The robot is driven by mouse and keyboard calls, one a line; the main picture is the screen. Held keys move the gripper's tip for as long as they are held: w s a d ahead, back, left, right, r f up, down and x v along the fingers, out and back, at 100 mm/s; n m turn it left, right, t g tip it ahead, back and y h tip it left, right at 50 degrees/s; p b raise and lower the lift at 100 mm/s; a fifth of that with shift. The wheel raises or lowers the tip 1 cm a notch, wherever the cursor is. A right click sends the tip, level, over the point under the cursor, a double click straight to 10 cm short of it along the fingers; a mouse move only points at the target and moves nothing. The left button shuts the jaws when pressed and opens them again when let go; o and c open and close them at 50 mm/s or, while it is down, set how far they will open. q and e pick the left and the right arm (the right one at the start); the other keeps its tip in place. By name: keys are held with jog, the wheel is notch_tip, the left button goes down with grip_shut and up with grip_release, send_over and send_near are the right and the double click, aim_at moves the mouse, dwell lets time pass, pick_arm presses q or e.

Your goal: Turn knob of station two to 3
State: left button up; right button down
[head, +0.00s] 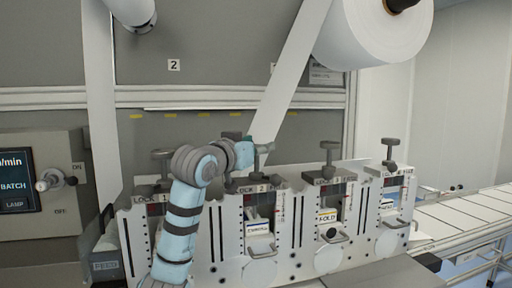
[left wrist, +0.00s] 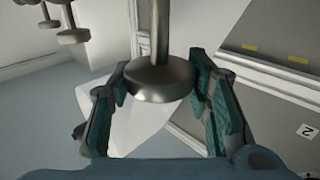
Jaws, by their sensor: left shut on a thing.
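The station two unit (head: 258,188) stands in the row of white stations at the centre of the head view. Its grey knob (head: 264,148) sits on top, partly hidden by my left gripper (head: 247,152), which reaches in from the left. In the left wrist view, the round metal knob (left wrist: 146,84) on its stem lies between the green pads of my left gripper (left wrist: 160,100). The gripper is shut on this knob. Any scale or pointer at the knob is too small to read. My right gripper is not in view.
Similar knobs stand on the neighbouring stations, at left (head: 162,153) and right (head: 329,146). A white web (head: 285,80) runs down behind station two from a large roll (head: 372,35). A control panel (head: 40,180) stands at left, a conveyor (head: 465,215) at right.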

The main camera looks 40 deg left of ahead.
pick_arm(q)
jog(key=o, duration=1.1)
jog(key=shift+o, duration=0.2)
jog(key=s+d, duration=0.2)
jog(key=s, duration=0.9)
jog(key=shift+s, duration=0.35)
jog(key=shift+d, duration=0.1)
